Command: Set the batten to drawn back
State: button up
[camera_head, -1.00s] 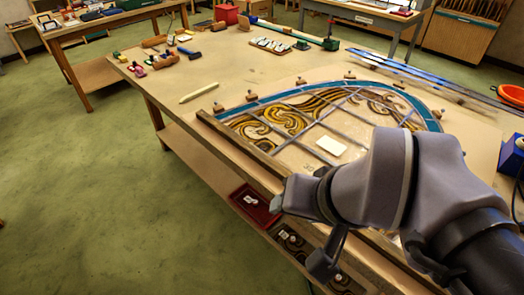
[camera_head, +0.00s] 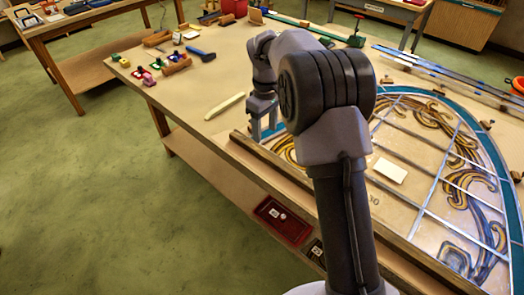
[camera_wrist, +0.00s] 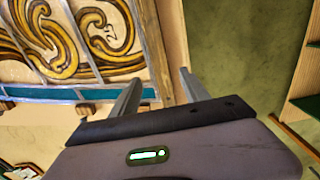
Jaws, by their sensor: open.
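The batten (camera_head: 268,157) is a long wooden strip along the near edge of the leaded panel (camera_head: 412,150), close to the table's edge. In the wrist view the batten (camera_wrist: 153,45) runs away between my two fingers, beside the panel's gold scrollwork glass and teal border. My gripper (camera_head: 263,132) is open, with its fingers pointing down near the batten's far end. In the wrist view my gripper (camera_wrist: 161,78) shows its fingers on either side of the strip, with nothing pinched. I cannot tell whether they touch it. My arm hides part of the batten and panel.
A pale stick (camera_head: 225,106) lies on the worktable (camera_head: 222,78) beyond my gripper. Small tools and coloured pots stand farther back. A white card (camera_head: 390,170) lies on the panel. Wooden blocks edge its curve. A red tray (camera_head: 283,222) sits on the shelf below.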

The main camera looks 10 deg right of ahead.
aim_at(265, 152)
notch_tip(265, 152, down, 10)
jog(key=b, duration=0.3)
jog(key=shift+r, duration=0.25)
grip_shut()
dwell(0.9)
